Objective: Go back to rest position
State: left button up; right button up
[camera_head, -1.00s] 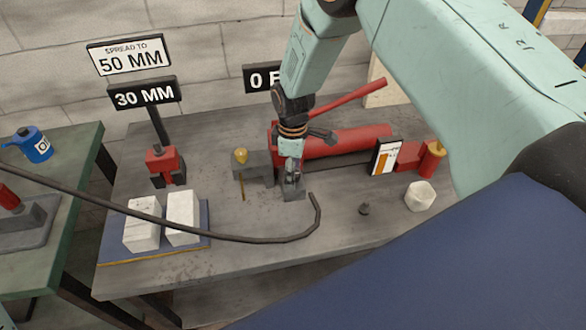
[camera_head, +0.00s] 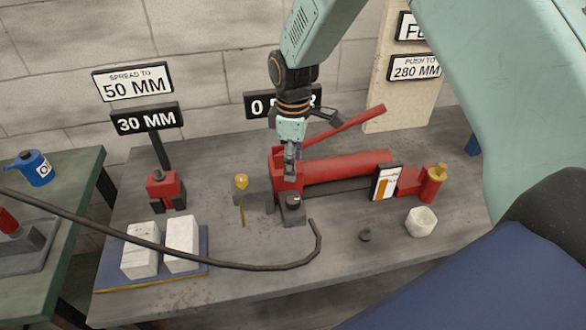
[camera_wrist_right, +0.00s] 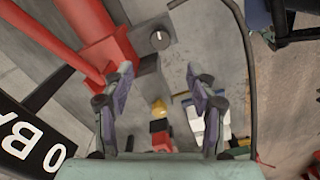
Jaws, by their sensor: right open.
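My right gripper (camera_head: 290,160) hangs above the dark round knob (camera_head: 293,199) on the grey block at the left end of the red hand pump (camera_head: 340,169). It is apart from the knob. In the right wrist view, my right gripper (camera_wrist_right: 163,85) has its two fingers spread with nothing between them. The knob (camera_wrist_right: 160,40) shows beyond the fingertips there, with the red pump body (camera_wrist_right: 100,40) to its left. My left gripper is in neither view.
A black hose (camera_head: 230,264) curves across the bench (camera_head: 335,245). White blocks (camera_head: 181,243) lie on a blue plate at left. A red spreader tool (camera_head: 165,190) stands behind them. A white cup (camera_head: 420,221) and a gauge (camera_head: 386,183) stand at right.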

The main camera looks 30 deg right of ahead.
dwell(0.4)
jog(key=s+f+m, duration=0.1)
jog(key=s+f, duration=0.4)
jog(key=s+a+f+m, duration=0.1)
jog(key=s+f+m, duration=0.1)
jog(key=s+f, duration=0.3)
jog(key=s+a+f+m, duration=0.1)
jog(key=s+f+m, duration=0.1)
jog(key=s+f, duration=0.3)
jog(key=s+f+m, duration=0.3)
jog(key=s+m, duration=0.3)
jog(key=s, duration=1.3)
notch_tip(320, 180, down, 6)
jog(key=b, duration=0.6)
jog(key=shift+a+f+b, duration=0.15)
jog(key=shift+a+b, duration=0.15)
jog(key=shift+b, duration=0.1)
